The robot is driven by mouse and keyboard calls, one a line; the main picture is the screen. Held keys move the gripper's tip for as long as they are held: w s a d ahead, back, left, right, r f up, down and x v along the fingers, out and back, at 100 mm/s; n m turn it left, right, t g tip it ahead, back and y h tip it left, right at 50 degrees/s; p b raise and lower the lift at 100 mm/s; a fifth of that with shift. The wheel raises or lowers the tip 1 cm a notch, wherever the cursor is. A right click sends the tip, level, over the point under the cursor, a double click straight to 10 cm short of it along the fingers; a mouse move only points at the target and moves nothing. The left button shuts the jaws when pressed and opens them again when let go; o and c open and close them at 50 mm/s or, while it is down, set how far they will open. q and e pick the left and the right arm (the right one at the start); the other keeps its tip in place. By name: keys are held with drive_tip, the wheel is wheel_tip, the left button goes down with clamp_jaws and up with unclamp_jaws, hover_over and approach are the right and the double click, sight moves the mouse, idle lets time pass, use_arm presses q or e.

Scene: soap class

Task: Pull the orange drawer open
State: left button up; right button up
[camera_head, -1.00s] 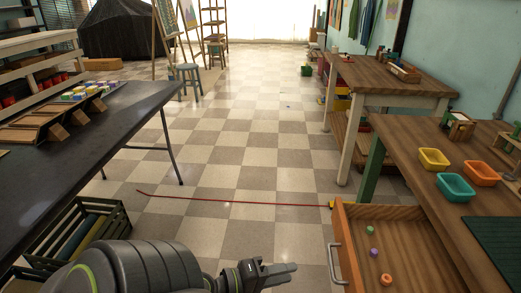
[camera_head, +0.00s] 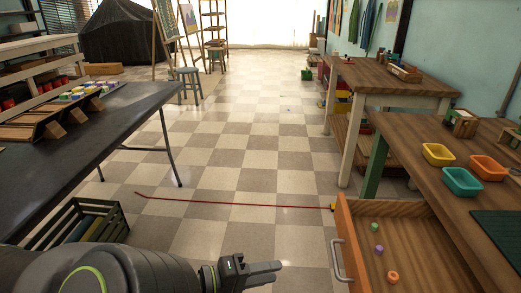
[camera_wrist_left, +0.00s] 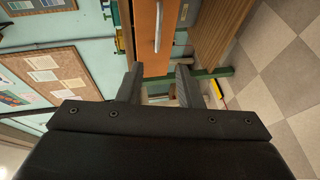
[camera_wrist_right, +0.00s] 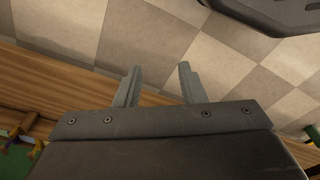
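The orange drawer (camera_head: 352,243) stands pulled out from the wooden workbench at the right, its inside in view. Its metal handle (camera_head: 338,260) is on the front face. A green, a purple and an orange small piece lie inside. My left gripper (camera_head: 272,271) is left of the handle, pointing at it and clear of it. In the left wrist view the drawer front (camera_wrist_left: 147,42) and handle (camera_wrist_left: 158,28) show beyond the left gripper (camera_wrist_left: 160,75), whose fingers are apart and empty. My right gripper (camera_wrist_right: 160,78) shows only in its wrist view, open and empty.
Yellow, teal and orange bowls (camera_head: 488,168) sit on the workbench (camera_head: 405,140). A dark table (camera_head: 110,115) stands at the left with a green crate (camera_head: 110,228) below it. A red line (camera_head: 235,204) crosses the floor.

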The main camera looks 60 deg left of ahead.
use_arm(q)
drive_tip(key=shift+s+r+b, duration=0.2)
drive_tip(key=shift+s+b, duration=0.45)
drive_tip(key=shift+b, duration=0.1)
use_arm(e)
drive_tip(key=shift+w+a+r, duration=0.1)
drive_tip(key=shift+a+r, duration=0.05)
drive_tip(key=shift+r, duration=0.65)
drive_tip(key=shift+w+a+r, duration=0.1)
drive_tip(key=shift+a+r, duration=0.1)
drive_tip(key=shift+r, duration=0.55)
drive_tip(key=shift+w+a+r, duration=0.1)
drive_tip(key=shift+a+r, duration=0.05)
drive_tip(key=shift+r, duration=0.65)
use_arm(q)
drive_tip(key=shift+f, duration=0.1)
